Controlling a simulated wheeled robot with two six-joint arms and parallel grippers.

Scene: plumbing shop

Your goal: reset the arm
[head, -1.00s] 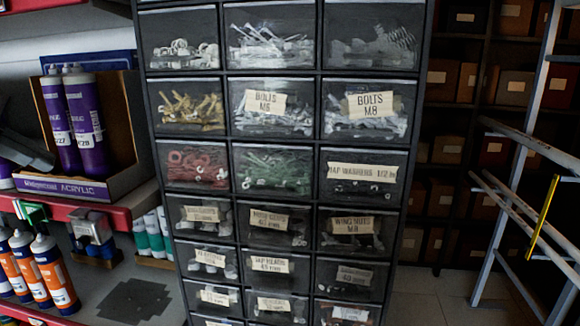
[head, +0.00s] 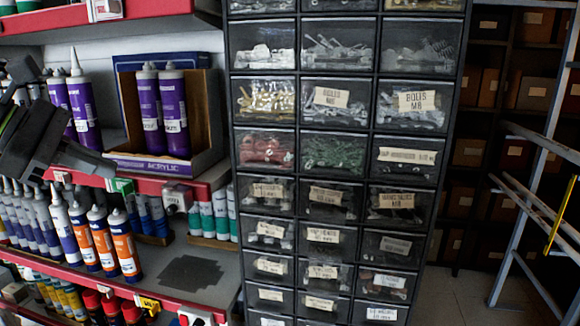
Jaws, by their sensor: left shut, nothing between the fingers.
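My left gripper (head: 88,162) is dark grey and comes in from the left edge of the head view. Its fingers are together with nothing between them. It shows in front of the shelf with the purple cartridges and looks apart from them, though the exact gap is hard to tell. My right gripper is out of view.
Purple cartridges (head: 174,110) stand in an open cardboard box (head: 205,95) on the red-edged shelf. Orange cartridges (head: 124,247) stand below. A black drawer cabinet (head: 298,150) of fasteners fills the middle. A ladder (head: 545,165) stands right, with floor (head: 470,295) between.

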